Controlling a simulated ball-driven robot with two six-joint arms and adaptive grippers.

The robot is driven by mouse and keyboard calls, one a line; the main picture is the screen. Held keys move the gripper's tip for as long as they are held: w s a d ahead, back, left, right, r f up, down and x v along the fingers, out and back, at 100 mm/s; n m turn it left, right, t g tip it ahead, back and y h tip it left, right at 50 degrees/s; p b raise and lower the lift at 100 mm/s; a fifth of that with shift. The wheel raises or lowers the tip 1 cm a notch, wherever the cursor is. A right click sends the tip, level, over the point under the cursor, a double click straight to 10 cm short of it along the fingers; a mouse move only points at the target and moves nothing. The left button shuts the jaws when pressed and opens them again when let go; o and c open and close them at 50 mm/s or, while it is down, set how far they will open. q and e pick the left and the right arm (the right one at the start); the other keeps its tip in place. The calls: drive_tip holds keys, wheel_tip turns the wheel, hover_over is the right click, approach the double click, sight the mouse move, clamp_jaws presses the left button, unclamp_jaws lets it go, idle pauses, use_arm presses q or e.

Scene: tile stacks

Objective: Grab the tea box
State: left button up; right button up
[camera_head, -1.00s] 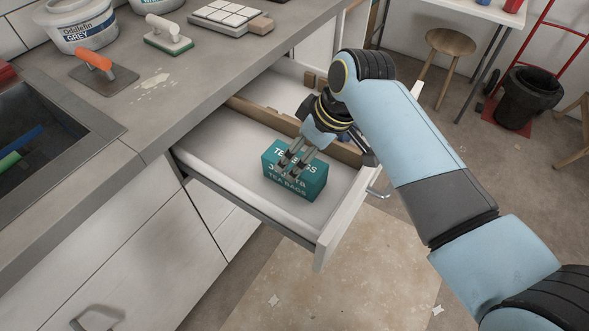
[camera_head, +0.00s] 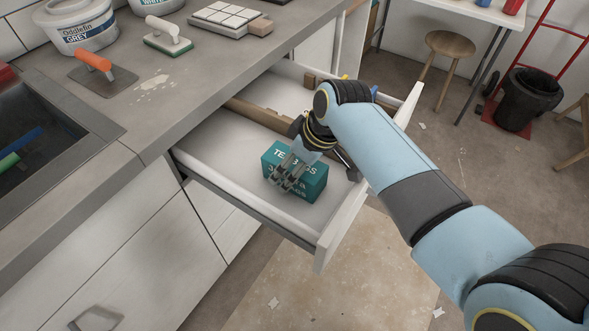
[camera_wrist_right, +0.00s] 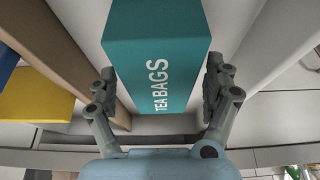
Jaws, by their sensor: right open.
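The teal tea box (camera_head: 308,186), with white "TEA BAGS" lettering, stands in the front part of an open drawer (camera_head: 215,155). My right gripper (camera_head: 283,180) is open at the box, its fingers covering part of the lettering in the head view. In the right wrist view the tea box (camera_wrist_right: 157,62) sits between the two open fingers of the right gripper (camera_wrist_right: 160,88), one on each side, with gaps showing. My left gripper is not in view.
A brown wooden divider (camera_head: 262,114) runs across the drawer behind the box. A yellow item (camera_wrist_right: 35,95) lies beyond it in the wrist view. The drawer's front panel (camera_head: 340,225) stands close on the right. The worktop (camera_head: 200,75) holds tools and buckets.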

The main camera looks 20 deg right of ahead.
drive_tip(key=shift+f, duration=0.15)
drive_tip(key=c, duration=1.3)
